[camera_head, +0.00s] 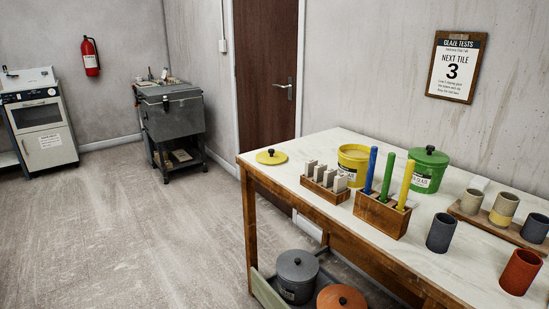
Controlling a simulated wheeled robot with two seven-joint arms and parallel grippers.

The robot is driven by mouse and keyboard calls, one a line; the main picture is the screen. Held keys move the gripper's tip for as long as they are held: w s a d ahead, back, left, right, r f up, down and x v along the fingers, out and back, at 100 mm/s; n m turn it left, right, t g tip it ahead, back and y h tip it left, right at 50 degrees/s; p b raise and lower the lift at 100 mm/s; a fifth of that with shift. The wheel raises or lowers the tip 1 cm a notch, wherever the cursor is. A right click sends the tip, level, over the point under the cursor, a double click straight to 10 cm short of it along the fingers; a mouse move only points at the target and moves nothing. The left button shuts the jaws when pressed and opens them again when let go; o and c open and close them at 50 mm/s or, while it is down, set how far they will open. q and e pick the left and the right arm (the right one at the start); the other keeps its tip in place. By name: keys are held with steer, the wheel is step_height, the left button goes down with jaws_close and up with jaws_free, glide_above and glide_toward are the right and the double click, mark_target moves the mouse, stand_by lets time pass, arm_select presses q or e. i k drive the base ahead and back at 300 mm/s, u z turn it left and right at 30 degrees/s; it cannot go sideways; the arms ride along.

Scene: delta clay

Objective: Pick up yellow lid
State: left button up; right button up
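The yellow lid (271,157) lies flat on the white tabletop at the table's left end, with a dark knob on top. The yellow pot (353,165) stands open to its right, with a label on its front. Neither of my grippers shows in the head view.
On the table (460,263) are a wooden rack with pale tiles (324,183), a wooden block with blue, green and yellow sticks (381,215), a lidded green pot (428,170) and several cups (441,232). Lidded pots (297,277) sit below. The floor (130,230) to the left is clear.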

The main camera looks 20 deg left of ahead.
mark_target(270, 157)
steer(key=u, duration=1.5)
steer(key=i, duration=4.5)
steer(key=z, duration=4.9)
